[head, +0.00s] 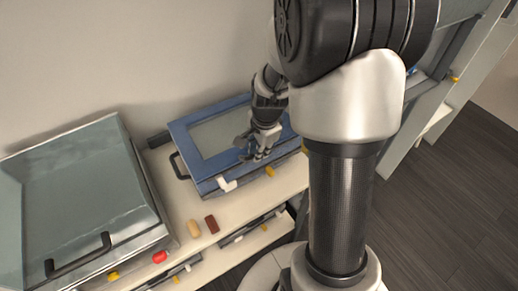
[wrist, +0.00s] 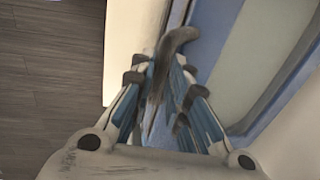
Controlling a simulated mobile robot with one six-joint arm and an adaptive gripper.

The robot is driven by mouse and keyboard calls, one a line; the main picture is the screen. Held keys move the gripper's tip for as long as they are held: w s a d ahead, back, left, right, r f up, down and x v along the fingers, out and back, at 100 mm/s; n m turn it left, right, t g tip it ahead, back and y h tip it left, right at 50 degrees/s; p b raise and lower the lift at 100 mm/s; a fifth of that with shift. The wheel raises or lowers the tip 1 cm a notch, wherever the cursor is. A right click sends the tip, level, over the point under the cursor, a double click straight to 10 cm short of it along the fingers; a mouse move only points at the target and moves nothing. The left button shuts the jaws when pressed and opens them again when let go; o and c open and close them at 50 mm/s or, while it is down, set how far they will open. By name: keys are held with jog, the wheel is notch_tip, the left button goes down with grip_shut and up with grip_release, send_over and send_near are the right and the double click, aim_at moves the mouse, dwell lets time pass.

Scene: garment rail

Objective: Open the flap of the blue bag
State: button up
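The blue bag (head: 188,143) lies flat on a pale shelf in the head view, its top a blue border around a grey-green panel. My gripper (head: 254,150) points down at the bag's front edge, right of its middle. In the wrist view my gripper (wrist: 158,75) has its fingers drawn in on a curved dark grey handle (wrist: 178,40). The handle stands out from the blue surface (wrist: 208,45). The flap looks closed, lying flat on the bag. My arm hides the bag's right part, and the fingers hide the handle's lower part.
A large grey-green case (head: 75,180) with a black handle stands at the left. A tan piece (head: 193,228), a brown block (head: 212,224) and a red piece (head: 160,257) lie along the shelf's front. Dark floor (head: 440,190) is open at the right.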

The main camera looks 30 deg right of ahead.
grip_shut()
jog(key=shift+r, duration=0.1)
